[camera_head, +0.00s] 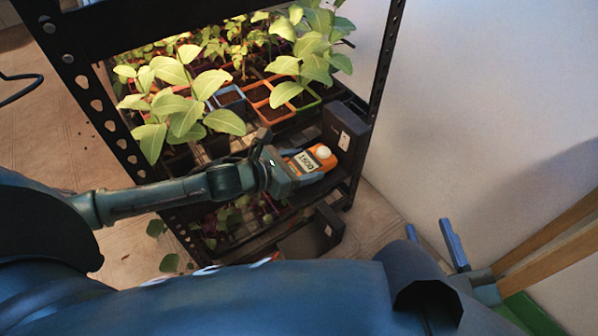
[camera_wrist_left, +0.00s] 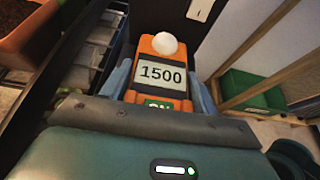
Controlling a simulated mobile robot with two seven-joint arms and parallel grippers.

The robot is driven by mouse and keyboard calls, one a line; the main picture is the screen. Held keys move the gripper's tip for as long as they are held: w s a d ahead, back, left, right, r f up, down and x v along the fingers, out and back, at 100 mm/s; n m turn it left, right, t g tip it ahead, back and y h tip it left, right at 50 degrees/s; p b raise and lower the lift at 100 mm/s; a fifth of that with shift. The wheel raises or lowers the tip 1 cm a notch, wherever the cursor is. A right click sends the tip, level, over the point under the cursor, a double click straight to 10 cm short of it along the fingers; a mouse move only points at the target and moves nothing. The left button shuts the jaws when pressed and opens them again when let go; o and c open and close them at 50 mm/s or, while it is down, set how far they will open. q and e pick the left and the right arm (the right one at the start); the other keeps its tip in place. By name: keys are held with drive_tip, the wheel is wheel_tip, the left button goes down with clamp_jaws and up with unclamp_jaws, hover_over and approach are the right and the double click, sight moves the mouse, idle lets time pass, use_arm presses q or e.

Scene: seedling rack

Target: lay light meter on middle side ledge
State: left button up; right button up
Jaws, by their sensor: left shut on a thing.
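The light meter (camera_head: 309,160) is orange with a white dome and a screen reading 1500. It also shows upright in the left wrist view (camera_wrist_left: 161,75). My left gripper (camera_head: 306,168) is shut on it, one finger on each side. The meter is at the middle level of the rack, over or on the dark side ledge (camera_head: 318,192). I cannot tell whether it touches the ledge, as the gripper hides its underside. My right gripper (camera_head: 433,238) is at the lower right, empty, with its fingers apart.
A dark box (camera_head: 346,132) with a white label stands just beyond the meter. Potted seedlings (camera_head: 190,95) fill the shelf to the left. A dark rack post (camera_head: 385,50) rises behind. A second dark box (camera_head: 325,228) is lower down. A green crate (camera_wrist_left: 252,92) stands on the right.

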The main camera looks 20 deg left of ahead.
use_arm(q)
drive_tip(key=shift+f, duration=0.35)
drive_tip(key=shift+r, duration=0.1)
use_arm(e)
drive_tip(key=shift+s+a+r+y, duration=0.1)
drive_tip(key=shift+a+y, duration=0.2)
drive_tip(key=shift+y, duration=0.2)
use_arm(q)
drive_tip(key=o, duration=0.8)
drive_tip(key=shift+f, duration=0.25)
drive_tip(key=shift+c, duration=0.2)
drive_tip(key=o, duration=0.5)
drive_tip(key=shift+c, duration=0.2)
drive_tip(key=shift+r, duration=0.1)
